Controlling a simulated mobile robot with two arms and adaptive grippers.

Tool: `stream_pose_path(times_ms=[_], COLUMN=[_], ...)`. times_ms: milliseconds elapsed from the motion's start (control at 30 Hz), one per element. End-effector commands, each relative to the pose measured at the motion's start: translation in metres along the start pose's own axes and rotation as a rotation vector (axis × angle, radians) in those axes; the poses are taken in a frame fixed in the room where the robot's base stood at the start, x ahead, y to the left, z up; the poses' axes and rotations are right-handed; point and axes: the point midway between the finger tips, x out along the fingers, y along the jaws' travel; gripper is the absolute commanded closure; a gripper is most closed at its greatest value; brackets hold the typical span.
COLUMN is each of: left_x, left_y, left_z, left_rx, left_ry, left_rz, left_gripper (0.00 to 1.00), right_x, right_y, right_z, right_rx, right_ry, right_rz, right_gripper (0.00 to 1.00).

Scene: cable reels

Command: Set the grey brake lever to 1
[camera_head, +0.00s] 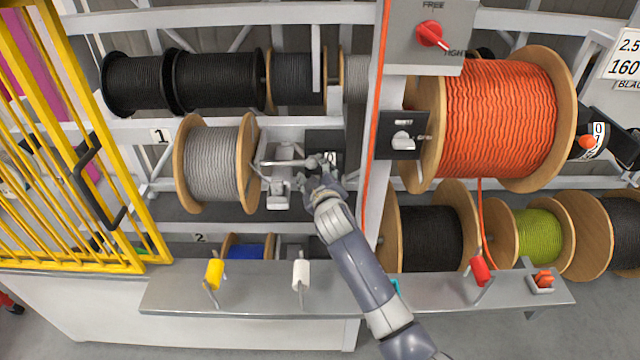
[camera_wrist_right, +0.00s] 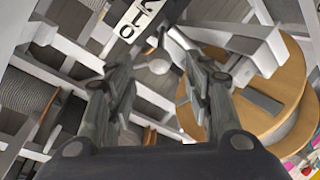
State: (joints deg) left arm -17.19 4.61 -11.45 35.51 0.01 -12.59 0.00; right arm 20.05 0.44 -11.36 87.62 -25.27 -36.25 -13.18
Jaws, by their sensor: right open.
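The grey brake lever (camera_head: 290,162) is a bar beside the grey cable reel (camera_head: 213,162), running rightward from a grey bracket to a round knob at a dark plate. In the right wrist view its pale knob (camera_wrist_right: 159,63) shows beside a white scale strip (camera_wrist_right: 136,20) marked 0, 1, 2. The knob is nearer the 0 end; the exact setting is hard to tell. My right gripper (camera_head: 316,172) is at the knob end of the lever. In the wrist view its open fingers (camera_wrist_right: 160,80) stand either side of the knob; contact cannot be told. My left gripper is out of view.
A red-edged post (camera_head: 372,130) stands right of my gripper. A grey shelf (camera_head: 350,290) with yellow, white and red handles runs below. A yellow gate (camera_head: 75,130) is at left.

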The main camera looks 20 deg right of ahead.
Motion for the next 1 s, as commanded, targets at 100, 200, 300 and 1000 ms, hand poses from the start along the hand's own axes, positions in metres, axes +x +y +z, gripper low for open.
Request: stream_pose_path(times_ms=[100,200,300,1000], left_x=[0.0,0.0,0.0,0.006], left_y=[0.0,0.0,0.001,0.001], left_z=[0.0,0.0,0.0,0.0], left_rx=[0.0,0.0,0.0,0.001], left_ry=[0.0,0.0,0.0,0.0], left_rz=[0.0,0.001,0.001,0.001], left_gripper=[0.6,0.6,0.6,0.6], right_x=[-0.022,-0.038,-0.052,-0.077], right_y=[-0.001,0.0,0.0,0.006], right_z=[0.0,0.0,0.0,0.007], right_rx=[0.001,0.001,0.0,0.033], right_ry=[0.001,0.002,0.002,-0.003], right_rz=[-0.001,-0.001,0.0,0.024], right_gripper=[0.53,0.53,0.53,0.89])
